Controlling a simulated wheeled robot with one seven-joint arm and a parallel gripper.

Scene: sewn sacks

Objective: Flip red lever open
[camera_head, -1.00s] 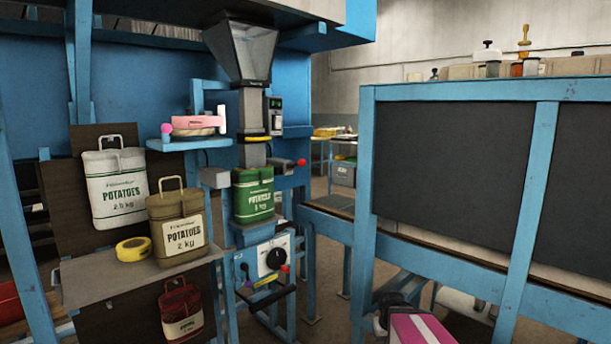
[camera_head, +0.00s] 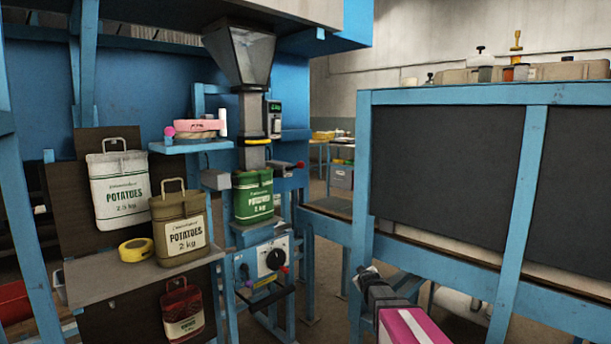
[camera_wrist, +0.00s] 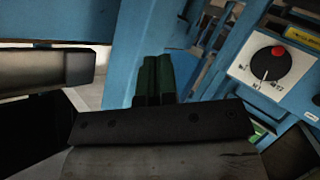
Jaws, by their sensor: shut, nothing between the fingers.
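A red-tipped lever (camera_head: 299,164) sticks out to the right beside the filler spout, just above the green sack (camera_head: 253,197). A second small red knob (camera_head: 284,269) shows on the white dial panel (camera_head: 271,258) below. My gripper (camera_head: 365,271) is in the lower middle of the head view, to the right of the filler and apart from both red parts. In the wrist view my gripper (camera_wrist: 155,62) shows as two dark fingers side by side, shut and empty. The dial with a red top (camera_wrist: 278,53) is to their right there; the spout lever is not recognisable.
A grey hopper (camera_head: 239,50) stands above the spout. A white potato sack (camera_head: 120,190) hangs at left, with an olive sack (camera_head: 180,228) and yellow tape roll (camera_head: 136,250) on the shelf. A blue frame with dark panels (camera_head: 450,160) fills the right side.

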